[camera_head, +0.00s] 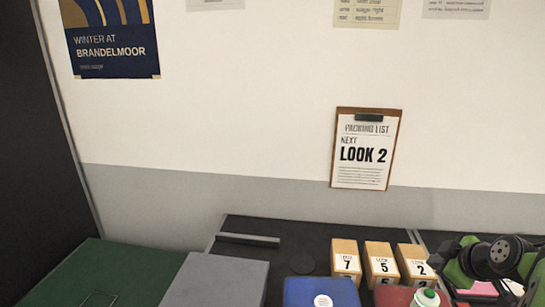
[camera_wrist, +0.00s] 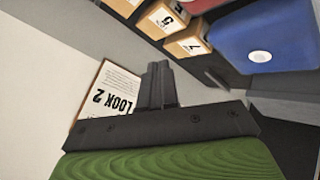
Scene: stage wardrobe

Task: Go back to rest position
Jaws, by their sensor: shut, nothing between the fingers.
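My gripper (camera_wrist: 158,72) shows in the wrist view with its two dark fingers together and nothing between them. Behind the fingers are a dark palm bar and a green body part. In the head view my green and black arm is at the lower right edge, and I cannot make out the fingertips there. The wrist view looks past the fingers at the wall clipboard, several wooden blocks and a blue box (camera_wrist: 262,38), all tilted in that picture. The fingers appear clear of them.
Number blocks 7 (camera_head: 345,262), 5 (camera_head: 381,265) and 2 (camera_head: 414,264) stand on the dark table (camera_head: 290,240). In front are a blue box (camera_head: 300,290) and a red one (camera_head: 395,296). Grey (camera_head: 215,280) and green (camera_head: 110,262) boxes are left. A "LOOK 2" clipboard (camera_head: 365,165) hangs behind.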

